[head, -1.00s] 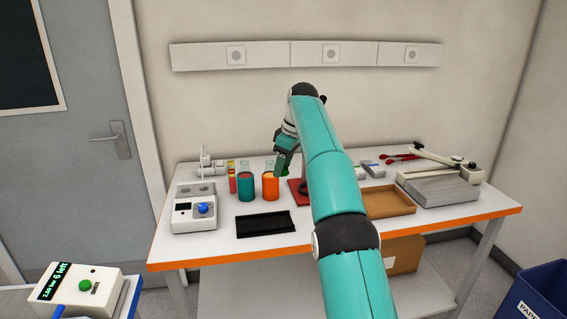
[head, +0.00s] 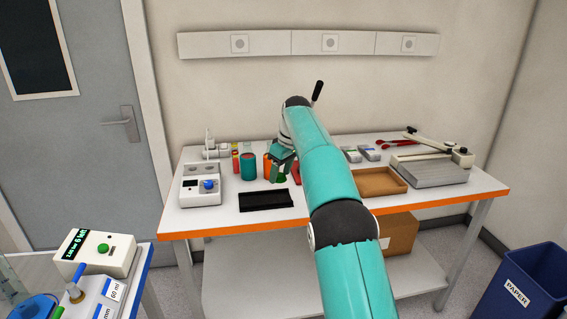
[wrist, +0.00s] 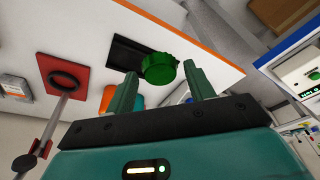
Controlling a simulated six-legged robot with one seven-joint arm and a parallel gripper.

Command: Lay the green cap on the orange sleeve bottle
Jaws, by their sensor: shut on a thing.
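My gripper (head: 281,173) is shut on the green cap (wrist: 160,68), which sits between the fingertips in the wrist view. The cap also shows in the head view (head: 281,179), low under the gripper. The orange sleeve bottle (head: 267,165) stands on the table at the back, just left of my gripper, which covers its right part. In the wrist view a bit of the orange bottle (wrist: 138,101) shows behind the left finger. The cap is apart from the bottle, in front and to its right. The bottle's top is mostly hidden.
A teal sleeve bottle (head: 248,166) stands left of the orange one. A black tray (head: 265,199) lies in front of them. A white device (head: 201,188) with a blue knob is at left, a brown tray (head: 380,182) at right. A red stand (wrist: 62,82) shows in the wrist view.

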